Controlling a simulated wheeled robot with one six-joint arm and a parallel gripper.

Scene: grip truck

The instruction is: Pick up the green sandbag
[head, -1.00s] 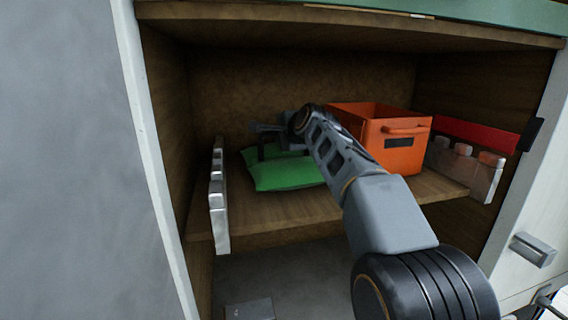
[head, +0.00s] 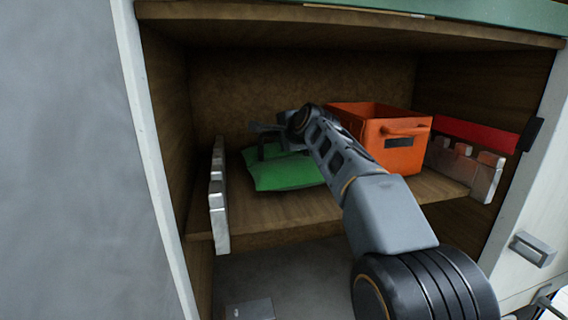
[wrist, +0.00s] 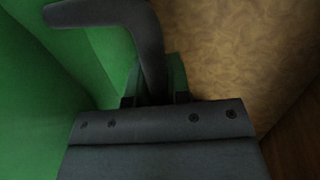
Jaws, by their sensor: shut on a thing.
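The green sandbag (head: 285,172) lies on the wooden shelf inside the compartment, left of an orange bin. In the wrist view its green cloth (wrist: 45,95) fills the left side. My gripper (head: 262,150) reaches down onto the bag's top from the back left end of my arm. The bag still appears to rest on the shelf. My arm hides part of its right side.
The orange bin (head: 400,145) stands close to the right of the bag and my arm. Grey notched racks stand at the shelf's left (head: 218,195) and right (head: 470,165) front edges. The compartment walls and ceiling enclose the space. Bare shelf (head: 290,208) shows in front of the bag.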

